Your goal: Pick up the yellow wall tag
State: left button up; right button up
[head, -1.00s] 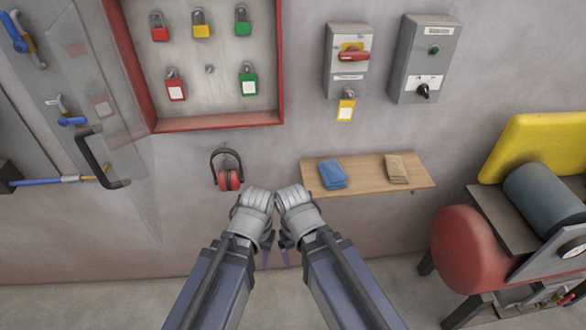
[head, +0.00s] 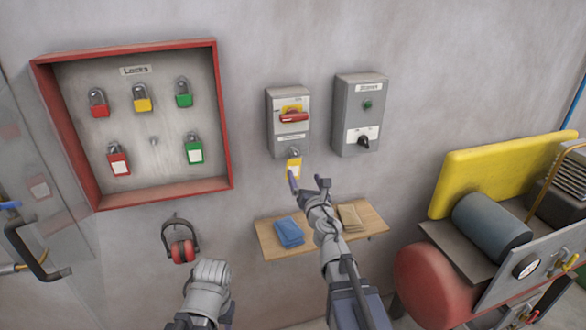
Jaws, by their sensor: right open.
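The yellow wall tag (head: 294,168), with a pale label area, hangs on the wall under the grey switch box (head: 289,124) with the red handle. My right gripper (head: 307,182) is raised just below and right of the tag. Its two fingers are apart, and one fingertip overlaps the tag's lower edge in the picture. I cannot tell whether it touches the tag. Nothing shows between the fingers. My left gripper (head: 228,312) is low at the bottom of the picture, mostly hidden behind its own wrist, so its jaws cannot be made out.
A wooden shelf (head: 273,245) with a blue cloth (head: 289,232) and a tan cloth (head: 350,216) sits below. A red-framed lock board (head: 225,120) is left, red earmuffs (head: 182,250) under it. A second grey box (head: 360,100) is right; a machine (head: 440,285) stands lower right.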

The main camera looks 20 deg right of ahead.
jog(key=n+y, duration=0.1)
jog(key=n, duration=0.2)
jog(key=shift+w+a+f+y, duration=0.1)
jog(key=shift+a+y, duration=0.2)
jog(key=shift+y, duration=0.1)
